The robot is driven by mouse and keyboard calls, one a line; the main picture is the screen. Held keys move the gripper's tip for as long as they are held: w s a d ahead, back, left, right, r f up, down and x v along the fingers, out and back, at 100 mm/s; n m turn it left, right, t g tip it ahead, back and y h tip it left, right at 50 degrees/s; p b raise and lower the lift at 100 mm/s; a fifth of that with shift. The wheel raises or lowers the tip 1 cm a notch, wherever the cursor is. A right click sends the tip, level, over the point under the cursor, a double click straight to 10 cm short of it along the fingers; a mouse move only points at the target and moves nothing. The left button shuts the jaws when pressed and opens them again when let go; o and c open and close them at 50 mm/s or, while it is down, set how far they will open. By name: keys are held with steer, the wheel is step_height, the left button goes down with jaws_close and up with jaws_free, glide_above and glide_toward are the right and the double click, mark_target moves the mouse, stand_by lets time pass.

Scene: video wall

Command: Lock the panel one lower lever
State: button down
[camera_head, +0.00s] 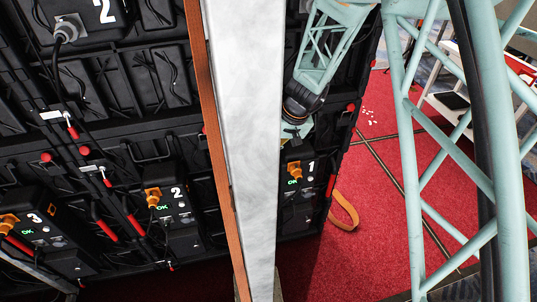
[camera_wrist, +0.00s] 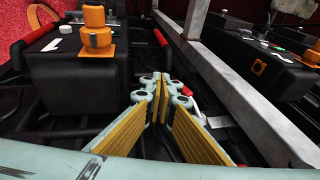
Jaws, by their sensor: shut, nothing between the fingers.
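Panel one's black unit, marked 1 (camera_head: 300,160), shows just right of the pale column in the head view, with an orange plug (camera_head: 295,170) and a green OK light. In the wrist view, a black box with an orange plug (camera_wrist: 97,38) stands left of my gripper (camera_wrist: 160,88). The gripper's yellow-padded fingers meet at their tips, with nothing visible between them. A small lever with a red part (camera_wrist: 186,91) shows just right of the fingertips; contact cannot be told. In the head view, my gripper (camera_head: 294,133) is above the unit, partly hidden by the column.
The pale upright column (camera_head: 243,120) blocks part of the head view. A grey beam (camera_wrist: 225,85) runs close on the right in the wrist view. Units 2 (camera_head: 170,200) and 3 (camera_head: 45,235) lie left.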

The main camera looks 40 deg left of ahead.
steer(key=shift+s+f+g+y+b, duration=0.2)
steer(key=shift+g+y+b, duration=0.2)
steer(key=shift+g+b, duration=0.3)
stand_by(2.3)
steer(key=shift+s+a+f+b, duration=0.25)
steer(key=shift+f+b, duration=0.05)
steer(key=shift+b, duration=0.8)
stand_by(1.0)
steer(key=shift+r, duration=0.35)
stand_by(0.5)
steer(key=shift+r, duration=0.35)
steer(key=shift+r, duration=0.1)
steer(key=shift+r, duration=0.15)
steer(key=v, duration=1.1)
steer(key=shift+d+r, duration=0.2)
steer(key=shift+r, duration=0.1)
